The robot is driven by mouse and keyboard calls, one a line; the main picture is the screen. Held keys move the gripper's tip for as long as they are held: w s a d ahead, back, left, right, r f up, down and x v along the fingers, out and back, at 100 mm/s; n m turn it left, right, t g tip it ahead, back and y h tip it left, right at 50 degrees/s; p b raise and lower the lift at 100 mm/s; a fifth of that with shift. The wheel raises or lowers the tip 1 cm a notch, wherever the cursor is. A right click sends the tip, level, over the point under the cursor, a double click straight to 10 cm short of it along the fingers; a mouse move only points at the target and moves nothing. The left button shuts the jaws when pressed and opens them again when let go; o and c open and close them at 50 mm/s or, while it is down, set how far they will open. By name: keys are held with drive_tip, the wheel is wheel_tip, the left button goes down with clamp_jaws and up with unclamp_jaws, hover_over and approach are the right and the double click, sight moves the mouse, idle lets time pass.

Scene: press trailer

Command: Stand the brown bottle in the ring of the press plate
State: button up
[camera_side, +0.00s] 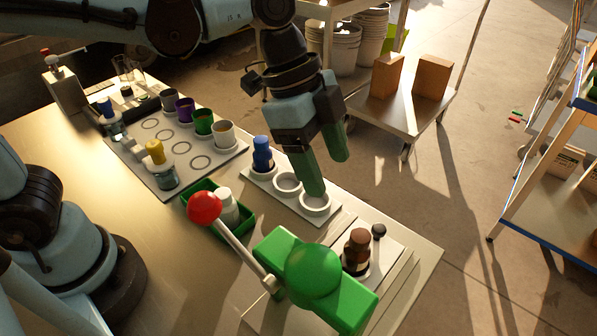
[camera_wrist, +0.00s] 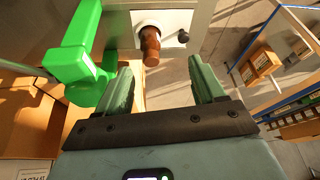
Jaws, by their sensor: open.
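The brown bottle (camera_side: 357,248) stands upright on the pale press plate (camera_side: 394,249) at the front right of the table. A pale ring shows around its base, partly hidden, and the bottle appears to stand in it. In the wrist view the brown bottle (camera_wrist: 151,48) lies beyond the fingertips, with the press plate (camera_wrist: 172,50) around it. My gripper (camera_side: 328,174) is open and empty, above the white holder and behind the bottle in the side view. In the wrist view my gripper (camera_wrist: 160,68) has nothing between its green fingers.
The green press (camera_side: 312,272) with its red-knobbed lever (camera_side: 205,208) stands just left of the bottle. A black knob (camera_side: 379,230) sits on the plate. The white holder (camera_side: 268,187) carries a blue bottle (camera_side: 262,153). A green tray (camera_side: 213,187) and grey cup board (camera_side: 196,151) lie left.

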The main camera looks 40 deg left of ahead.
drive_tip(key=s+a+f+n+t+y, duration=0.1)
drive_tip(key=a+n+t+y, duration=0.1)
drive_tip(key=a+n, duration=0.6)
drive_tip(key=s+a+f+n+t+y, duration=0.1)
drive_tip(key=a+n+t, duration=0.3)
drive_tip(key=a, duration=0.9)
drive_tip(key=f+n+y, duration=0.1)
drive_tip(key=n, duration=0.2)
drive_tip(key=shift+s+a+n, duration=0.15)
drive_tip(key=shift+n, duration=0.25)
